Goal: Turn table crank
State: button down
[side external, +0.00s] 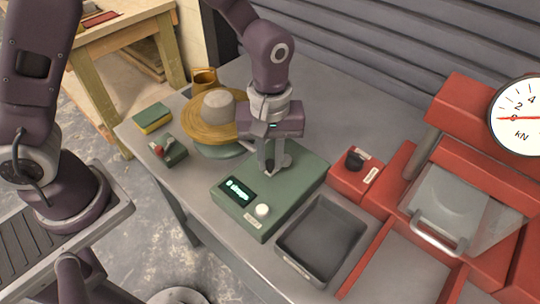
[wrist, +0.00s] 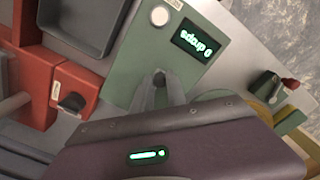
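The crank (side external: 170,150) is a small dark green block with a lever and red knob, at the left of the grey table beside the round table. It also shows at the right of the wrist view (wrist: 278,88). The brass round table (side external: 200,128) carries a grey cone-shaped mould (side external: 219,106). My gripper (side external: 274,168) points down over the back part of the green control box (side external: 285,190), well to the right of the crank.
The control box has a lit display (side external: 237,191) reading drops 0 and a white button (side external: 262,210). A grey tray (side external: 322,240), a red box with a black knob (side external: 356,172) and a red press (side external: 470,110) stand right. A green-yellow block (side external: 152,118) lies behind the crank.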

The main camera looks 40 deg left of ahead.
jog(key=shift+a, duration=0.1)
jog(key=m, duration=0.1)
jog(key=a+m, duration=0.1)
jog(key=m, duration=0.1)
jog(key=a+m, duration=0.1)
jog(key=shift+w+m, duration=0.25)
jog(key=shift+m, duration=0.15)
jog(key=m, duration=0.1)
jog(key=a+m, duration=0.1)
jog(key=m, duration=0.1)
jog(key=w+m, duration=0.1)
jog(key=shift+w+a+m, duration=0.1)
jog(key=shift+a+m, duration=0.15)
jog(key=shift+m, duration=0.05)
jog(key=m, duration=0.1)
jog(key=w+m, duration=0.1)
jog(key=m, duration=0.1)
jog(key=w+a+m, duration=0.1)
jog(key=m, duration=0.1)
jog(key=shift+a, duration=0.1)
jog(key=shift+w+a+m, duration=0.1)
jog(key=shift+w+m, duration=0.35)
jog(key=shift+m, duration=0.7)
jog(key=shift+w+m, duration=0.45)
jog(key=shift+m, duration=0.7)
jog(key=c, duration=1.3)
grip_release()
